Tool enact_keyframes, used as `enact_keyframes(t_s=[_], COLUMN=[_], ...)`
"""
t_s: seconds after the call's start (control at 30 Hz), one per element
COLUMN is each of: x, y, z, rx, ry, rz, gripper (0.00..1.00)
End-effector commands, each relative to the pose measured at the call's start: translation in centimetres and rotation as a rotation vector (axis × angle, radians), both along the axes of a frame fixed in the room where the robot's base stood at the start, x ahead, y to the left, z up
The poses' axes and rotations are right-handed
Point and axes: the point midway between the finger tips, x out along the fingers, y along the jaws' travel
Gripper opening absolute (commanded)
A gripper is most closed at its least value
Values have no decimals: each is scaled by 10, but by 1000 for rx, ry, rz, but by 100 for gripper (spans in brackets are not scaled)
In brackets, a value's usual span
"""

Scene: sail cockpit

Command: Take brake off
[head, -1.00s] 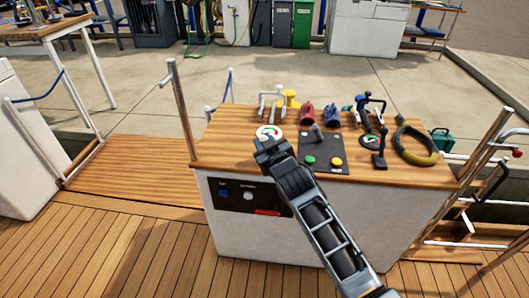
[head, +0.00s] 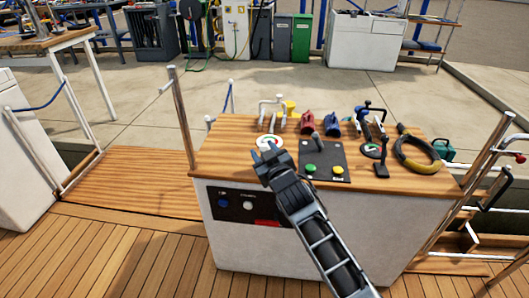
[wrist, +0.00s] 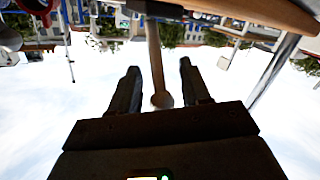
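The console (head: 300,235) has a wooden top with several controls; I cannot tell which one is the brake. A black panel (head: 330,168) carries a short upright lever (head: 316,140), a green button (head: 310,168) and a yellow button (head: 338,171). A black lever (head: 381,150) stands by a round dial at the right. My gripper (head: 268,155) is over the console's near edge, close to the left dial (head: 269,141). In the wrist view its fingers (wrist: 158,85) are apart. A brown round-ended rod (wrist: 155,60) shows between them in the picture; contact cannot be judged.
The console front has a dark panel (head: 238,203) with blue, white and red controls. A post (head: 181,108) and a wooden gangway (head: 130,172) are to the left. Railings (head: 490,165) stand to the right.

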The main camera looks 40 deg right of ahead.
Motion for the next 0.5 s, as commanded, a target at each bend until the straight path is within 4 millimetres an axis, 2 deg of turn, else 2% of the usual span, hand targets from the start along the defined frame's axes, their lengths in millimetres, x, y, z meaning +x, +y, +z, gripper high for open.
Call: enact_keyframes(t_s=[0.27, 0.5], x=[-2, -28], y=[0, 12], z=[-1, 1], rx=[0, -1], ry=[2, 3], rz=[-1, 0], gripper=[48, 48])
